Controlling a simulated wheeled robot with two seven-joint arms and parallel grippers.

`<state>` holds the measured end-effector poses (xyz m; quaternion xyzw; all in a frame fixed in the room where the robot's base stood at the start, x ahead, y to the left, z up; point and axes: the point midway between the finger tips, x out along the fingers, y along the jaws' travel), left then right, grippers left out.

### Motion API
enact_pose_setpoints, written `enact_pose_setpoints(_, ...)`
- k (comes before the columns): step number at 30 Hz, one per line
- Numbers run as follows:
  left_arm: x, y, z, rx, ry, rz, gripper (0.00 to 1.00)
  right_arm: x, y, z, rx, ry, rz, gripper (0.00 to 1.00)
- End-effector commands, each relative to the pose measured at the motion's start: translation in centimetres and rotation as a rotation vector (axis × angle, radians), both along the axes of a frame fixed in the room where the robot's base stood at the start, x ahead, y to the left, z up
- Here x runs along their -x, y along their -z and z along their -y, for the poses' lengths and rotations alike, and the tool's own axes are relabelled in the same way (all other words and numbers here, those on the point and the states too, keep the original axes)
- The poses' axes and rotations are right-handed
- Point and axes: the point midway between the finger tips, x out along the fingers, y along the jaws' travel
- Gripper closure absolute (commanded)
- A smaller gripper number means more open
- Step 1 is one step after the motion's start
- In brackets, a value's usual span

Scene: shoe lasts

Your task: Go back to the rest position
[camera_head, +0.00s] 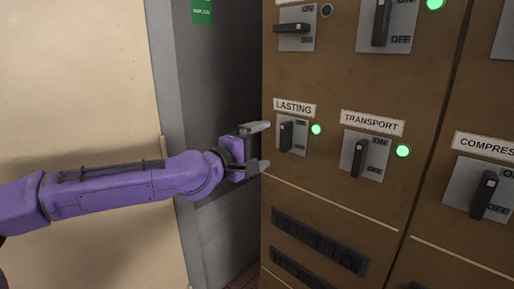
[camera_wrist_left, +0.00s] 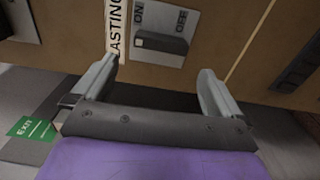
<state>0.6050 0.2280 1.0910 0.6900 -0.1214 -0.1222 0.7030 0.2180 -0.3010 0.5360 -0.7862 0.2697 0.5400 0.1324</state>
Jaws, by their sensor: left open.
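My left gripper (camera_head: 262,147) reaches in from the left on the purple arm. It is open and empty, its two fingers apart beside the left edge of the brown cabinet. In the left wrist view the open fingers (camera_wrist_left: 160,82) point toward the cabinet front. The LASTING switch (camera_head: 286,136) is just right of the fingertips, its black handle upright, with a lit green lamp (camera_head: 316,130) beside it. The switch also shows in the left wrist view (camera_wrist_left: 162,42), beyond the fingers, with a visible gap. My right gripper is not in view.
The brown cabinet (camera_head: 300,190) fills the right side. It carries the TRANSPORT switch (camera_head: 358,158), the COMPRES-labelled switch (camera_head: 484,194) and more switches above. Dark vent slots (camera_head: 320,243) lie below. A grey wall (camera_head: 215,60) and a beige wall (camera_head: 75,80) stand at left.

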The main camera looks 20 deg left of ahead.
Motion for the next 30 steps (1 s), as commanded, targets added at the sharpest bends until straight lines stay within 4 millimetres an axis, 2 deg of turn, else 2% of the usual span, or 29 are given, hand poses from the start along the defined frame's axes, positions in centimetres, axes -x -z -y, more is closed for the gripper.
enact_pose_setpoints(3,1.2,-0.1,-0.4,0.000,0.001,0.001,0.00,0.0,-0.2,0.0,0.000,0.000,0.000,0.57)
enact_pose_setpoints(6,1.5,0.0,-0.5,0.001,0.001,0.000,0.00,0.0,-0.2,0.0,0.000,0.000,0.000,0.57)
enact_pose_setpoints(18,1.5,0.0,-0.5,0.000,0.001,-0.001,0.00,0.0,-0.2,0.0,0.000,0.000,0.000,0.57)
enact_pose_setpoints(22,1.2,0.5,-1.7,0.023,-0.082,-0.011,0.00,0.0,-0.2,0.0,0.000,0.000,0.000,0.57)
enact_pose_setpoints(23,1.3,2.0,-1.8,0.013,-0.119,-0.036,0.00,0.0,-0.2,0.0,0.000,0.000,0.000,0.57)
enact_pose_setpoints(26,1.4,10.2,-0.8,-0.114,-0.195,-0.174,0.00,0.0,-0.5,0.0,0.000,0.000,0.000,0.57)
enact_pose_setpoints(27,1.8,14.0,-0.6,-0.173,-0.215,-0.236,0.00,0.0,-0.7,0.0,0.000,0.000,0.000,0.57)
enact_pose_setpoints(29,3.0,19.4,-0.4,-0.266,-0.236,-0.326,0.00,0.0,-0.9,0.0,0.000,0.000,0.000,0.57)
enact_pose_setpoints(30,4.2,22.9,-0.5,-0.330,-0.246,-0.385,0.00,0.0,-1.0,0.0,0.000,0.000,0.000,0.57)
